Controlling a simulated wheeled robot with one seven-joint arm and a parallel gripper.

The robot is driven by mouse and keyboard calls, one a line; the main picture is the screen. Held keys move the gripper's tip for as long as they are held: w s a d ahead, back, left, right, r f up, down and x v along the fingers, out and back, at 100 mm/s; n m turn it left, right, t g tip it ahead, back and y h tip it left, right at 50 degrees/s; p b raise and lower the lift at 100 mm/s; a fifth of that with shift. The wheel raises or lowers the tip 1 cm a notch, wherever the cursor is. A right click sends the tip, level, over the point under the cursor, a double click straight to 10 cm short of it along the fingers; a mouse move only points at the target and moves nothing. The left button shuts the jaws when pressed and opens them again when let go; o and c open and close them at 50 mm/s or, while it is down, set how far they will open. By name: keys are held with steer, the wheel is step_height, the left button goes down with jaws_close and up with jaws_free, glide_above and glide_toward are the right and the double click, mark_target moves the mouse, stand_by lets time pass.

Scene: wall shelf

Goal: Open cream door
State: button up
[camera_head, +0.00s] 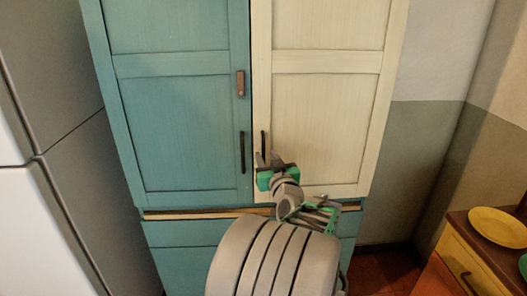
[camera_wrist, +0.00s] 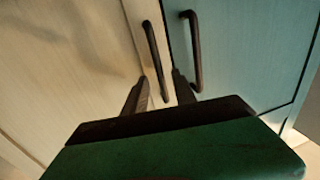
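The cream door (camera_head: 325,115) is the right door of a tall cabinet and looks closed. Its dark upright bar handle (camera_head: 264,143) is near its left edge. In the wrist view the cream door (camera_wrist: 60,60) is on the left, with its handle (camera_wrist: 154,58) just ahead of my gripper. My gripper (camera_head: 267,158) is at the handle's lower end in the head view. In the wrist view my gripper (camera_wrist: 160,80) is open, and the handle's lower end shows between its two fingers. I cannot tell whether a finger touches the handle.
The teal door (camera_head: 180,125) beside it is shut, with its own dark handle (camera_head: 242,152); that handle (camera_wrist: 193,50) is close to my right finger in the wrist view. Teal drawers (camera_head: 180,235) are below. A wooden cabinet with a yellow plate (camera_head: 497,227) stands at right.

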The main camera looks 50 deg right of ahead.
mark_target(264, 154)
steer(key=x, duration=0.3)
steer(key=shift+w+d+p, duration=0.15)
steer(key=shift+w+p, duration=0.1)
steer(key=shift+p, duration=0.05)
jaws_close()
stand_by(1.2)
